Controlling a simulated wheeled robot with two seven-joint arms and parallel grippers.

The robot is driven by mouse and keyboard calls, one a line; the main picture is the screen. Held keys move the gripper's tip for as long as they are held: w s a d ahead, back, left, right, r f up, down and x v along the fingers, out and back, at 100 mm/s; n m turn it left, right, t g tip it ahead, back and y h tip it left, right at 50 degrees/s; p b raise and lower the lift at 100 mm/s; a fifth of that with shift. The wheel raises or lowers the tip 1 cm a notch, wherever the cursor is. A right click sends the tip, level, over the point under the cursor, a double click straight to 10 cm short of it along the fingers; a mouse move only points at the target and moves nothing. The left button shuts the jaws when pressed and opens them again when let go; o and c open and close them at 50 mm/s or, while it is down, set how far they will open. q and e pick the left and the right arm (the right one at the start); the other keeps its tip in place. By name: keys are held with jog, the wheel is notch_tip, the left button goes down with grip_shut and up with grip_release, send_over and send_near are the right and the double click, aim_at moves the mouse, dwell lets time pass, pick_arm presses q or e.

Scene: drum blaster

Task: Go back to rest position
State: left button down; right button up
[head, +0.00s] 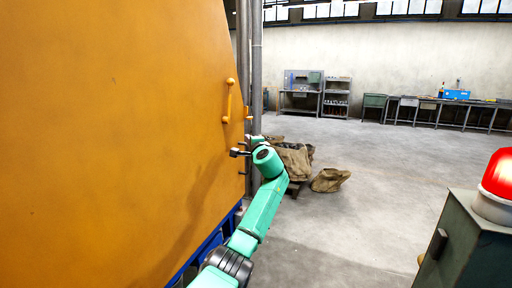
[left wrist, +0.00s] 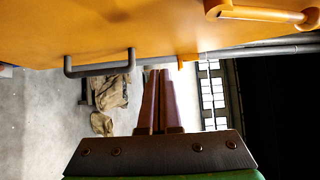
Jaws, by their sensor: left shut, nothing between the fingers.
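My left arm reaches forward along the large orange machine panel (head: 110,130). Its gripper (head: 236,152) is beside the panel's right edge, below the orange handle (head: 229,100). In the left wrist view the two brown fingers (left wrist: 159,74) are shut together with nothing between them. A dark bar handle (left wrist: 100,67) on the panel is left of the fingertips there, and the orange handle (left wrist: 260,13) is at the upper right. The fingers appear apart from both handles. My right gripper is not in view.
A grey box with a red beacon lamp (head: 498,175) stands at the right front. Brown sacks (head: 331,180) lie on the floor beyond my left arm. Workbenches (head: 440,108) line the far wall. The floor between is clear.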

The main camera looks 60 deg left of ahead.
pick_arm(q)
jog(key=v, duration=0.3)
jog(key=w+v, duration=0.1)
jog(key=v, duration=0.1)
jog(key=shift+s+d+b, duration=0.2)
jog(key=shift+d+b, duration=0.15)
jog(key=shift+d, duration=0.1)
